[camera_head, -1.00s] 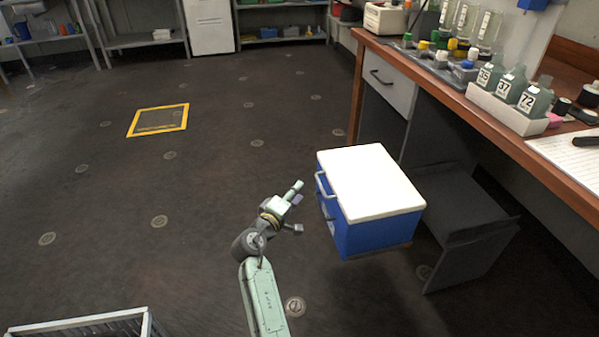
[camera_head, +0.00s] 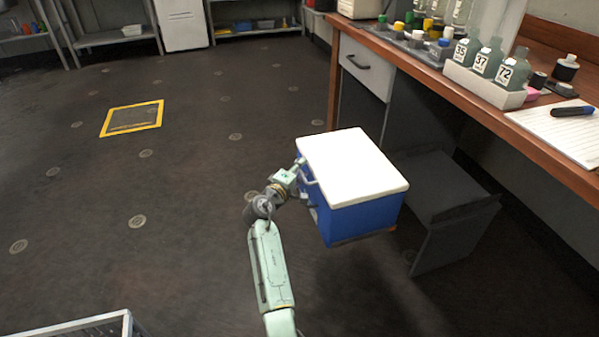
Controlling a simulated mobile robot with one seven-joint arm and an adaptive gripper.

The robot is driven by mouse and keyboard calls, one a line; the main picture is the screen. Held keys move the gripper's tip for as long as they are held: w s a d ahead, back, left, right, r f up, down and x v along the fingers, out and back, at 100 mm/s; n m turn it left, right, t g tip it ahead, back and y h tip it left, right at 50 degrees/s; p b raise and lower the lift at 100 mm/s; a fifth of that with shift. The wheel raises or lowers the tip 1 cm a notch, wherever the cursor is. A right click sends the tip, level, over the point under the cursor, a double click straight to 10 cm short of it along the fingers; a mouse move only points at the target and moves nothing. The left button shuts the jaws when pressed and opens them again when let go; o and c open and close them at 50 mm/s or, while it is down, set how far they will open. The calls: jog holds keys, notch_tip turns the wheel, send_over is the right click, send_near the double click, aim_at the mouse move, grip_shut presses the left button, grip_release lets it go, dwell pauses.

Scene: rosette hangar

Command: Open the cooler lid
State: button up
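The cooler (camera_head: 362,219) is a blue box with a white lid (camera_head: 352,167), standing right of the picture's middle. The lid lies flat and shut on the box. A pale handle (camera_head: 309,174) shows on the cooler's left side. My gripper (camera_head: 303,172) is at that left side, close to the handle and just below the lid's edge. Its fingers are small and partly merge with the handle in this view. I cannot tell whether they touch the handle or how far apart they are.
A wooden bench (camera_head: 440,81) with bottles and a notepad (camera_head: 556,128) runs along the right. A dark grey stool-like piece (camera_head: 432,190) stands right of the cooler. A grey crate (camera_head: 75,327) is at the bottom left. The floor to the left is clear around a yellow-framed square (camera_head: 133,118).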

jog(key=shift+c, duration=0.5)
grip_shut()
dwell(0.4)
